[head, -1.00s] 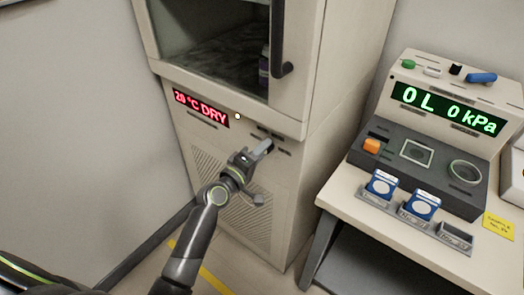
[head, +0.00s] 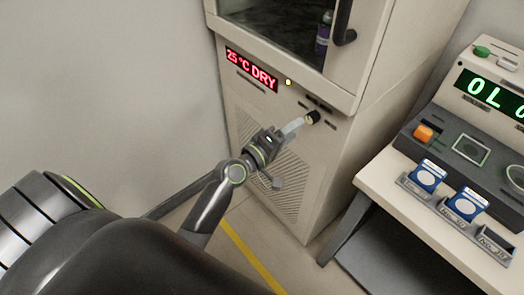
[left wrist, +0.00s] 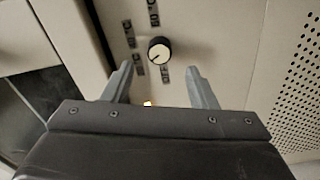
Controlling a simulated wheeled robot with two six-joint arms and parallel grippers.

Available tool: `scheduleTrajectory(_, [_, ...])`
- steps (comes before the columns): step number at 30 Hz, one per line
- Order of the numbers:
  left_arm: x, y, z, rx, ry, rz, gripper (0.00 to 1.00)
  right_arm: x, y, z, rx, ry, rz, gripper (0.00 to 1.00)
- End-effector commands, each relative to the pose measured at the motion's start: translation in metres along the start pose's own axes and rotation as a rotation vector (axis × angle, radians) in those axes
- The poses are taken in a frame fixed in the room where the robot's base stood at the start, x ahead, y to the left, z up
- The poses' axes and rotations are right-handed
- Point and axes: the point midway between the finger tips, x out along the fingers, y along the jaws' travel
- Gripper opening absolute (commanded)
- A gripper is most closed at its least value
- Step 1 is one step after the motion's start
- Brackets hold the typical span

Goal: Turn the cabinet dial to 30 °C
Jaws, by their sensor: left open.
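The cabinet (head: 290,120) stands in the middle of the head view, and its red display (head: 251,69) reads 25 °C DRY. The dial (head: 312,117) is a small black knob with a pale face on the front panel below the display. It also shows in the left wrist view (left wrist: 159,50), with small labels around it and a dark pointer mark on its face. My left gripper (head: 297,125) is open just in front of the dial. In the left wrist view its fingers (left wrist: 160,83) are spread to either side, apart from the dial. My right gripper is not in view.
A vented grille (head: 265,160) is below the dial. A door handle (head: 343,22) hangs above it. To the right, a bench (head: 400,215) carries a console (head: 462,150) with a green display and blue-white packs (head: 427,175) in holders. Floor is free in front of the cabinet.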

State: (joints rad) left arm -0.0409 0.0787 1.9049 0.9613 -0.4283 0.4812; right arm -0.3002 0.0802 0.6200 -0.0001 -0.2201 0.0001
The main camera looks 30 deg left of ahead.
Motion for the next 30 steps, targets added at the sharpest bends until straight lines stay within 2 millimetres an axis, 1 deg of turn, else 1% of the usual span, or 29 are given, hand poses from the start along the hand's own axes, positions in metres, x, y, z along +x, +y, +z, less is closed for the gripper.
scheduleTrajectory(1, [-0.013, -0.003, 0.0, 0.002, 0.0, -0.003, 0.52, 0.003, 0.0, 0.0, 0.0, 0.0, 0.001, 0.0])
scheduleTrajectory(3, [-0.029, -0.003, 0.001, 0.004, -0.001, -0.004, 0.52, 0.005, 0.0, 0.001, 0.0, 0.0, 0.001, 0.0])
scheduleTrajectory(9, [-0.071, -0.003, 0.0, 0.003, 0.0, -0.004, 0.52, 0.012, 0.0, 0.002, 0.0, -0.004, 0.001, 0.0])
scheduleTrajectory(12, [-0.088, -0.003, 0.001, 0.002, -0.002, -0.004, 0.52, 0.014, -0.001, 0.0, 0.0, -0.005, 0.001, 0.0])
scheduleTrajectory(15, [-0.1, -0.003, 0.0, 0.002, -0.001, -0.003, 0.52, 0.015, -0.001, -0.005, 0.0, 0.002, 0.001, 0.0])
scheduleTrajectory(21, [-0.11, -0.001, 0.0, 0.001, -0.001, -0.001, 0.52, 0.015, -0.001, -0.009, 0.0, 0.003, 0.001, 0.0])
scheduleTrajectory(30, [-0.11, 0.0, 0.0, 0.001, -0.001, -0.001, 0.52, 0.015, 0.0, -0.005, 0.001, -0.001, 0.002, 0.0])
